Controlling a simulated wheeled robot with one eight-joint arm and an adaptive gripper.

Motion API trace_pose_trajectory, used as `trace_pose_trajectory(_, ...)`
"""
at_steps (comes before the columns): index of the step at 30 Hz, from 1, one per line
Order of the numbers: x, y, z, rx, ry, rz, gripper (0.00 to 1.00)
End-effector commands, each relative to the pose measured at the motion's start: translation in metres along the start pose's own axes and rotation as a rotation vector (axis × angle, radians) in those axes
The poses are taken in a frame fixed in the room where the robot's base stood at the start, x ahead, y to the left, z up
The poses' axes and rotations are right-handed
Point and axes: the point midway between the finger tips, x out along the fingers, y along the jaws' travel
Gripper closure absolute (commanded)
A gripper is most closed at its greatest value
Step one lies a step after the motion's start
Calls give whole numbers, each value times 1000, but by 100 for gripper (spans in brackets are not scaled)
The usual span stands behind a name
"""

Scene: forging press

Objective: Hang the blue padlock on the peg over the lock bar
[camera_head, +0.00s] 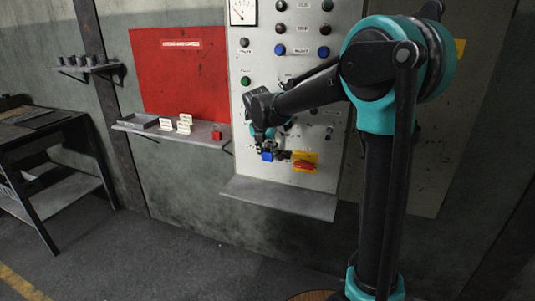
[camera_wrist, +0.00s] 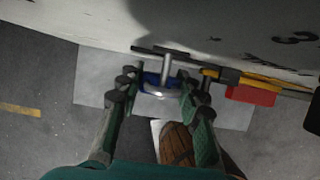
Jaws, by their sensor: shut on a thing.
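The blue padlock (camera_wrist: 152,80) is held between the two fingers of my gripper (camera_wrist: 158,84), close in front of the panel. A bright metal rod (camera_wrist: 167,68) stands out from the panel side and overlaps the padlock in the wrist view. I cannot tell whether the shackle is around the rod or only beside it. In the head view the blue padlock (camera_head: 267,156) shows at my gripper (camera_head: 268,150), just left of the yellow-and-red switch (camera_head: 305,162). The lock bar is not clearly told apart from the dark bar (camera_wrist: 160,52) near the panel.
The switch's red handle (camera_wrist: 250,95) is close right of my gripper. A grey ledge (camera_head: 280,197) juts out below the panel. At left, a shelf (camera_head: 150,130) carries white tags (camera_head: 184,123) and a red padlock (camera_head: 217,133). Panel buttons (camera_head: 280,50) are above.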

Motion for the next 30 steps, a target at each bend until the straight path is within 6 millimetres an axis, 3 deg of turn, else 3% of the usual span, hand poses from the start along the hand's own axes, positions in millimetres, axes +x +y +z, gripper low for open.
trace_pose_trajectory(1, 1, 0, 13, 7, -13, -2, 96)
trace_pose_trajectory(30, 8, 0, 17, 6, -15, -3, 96)
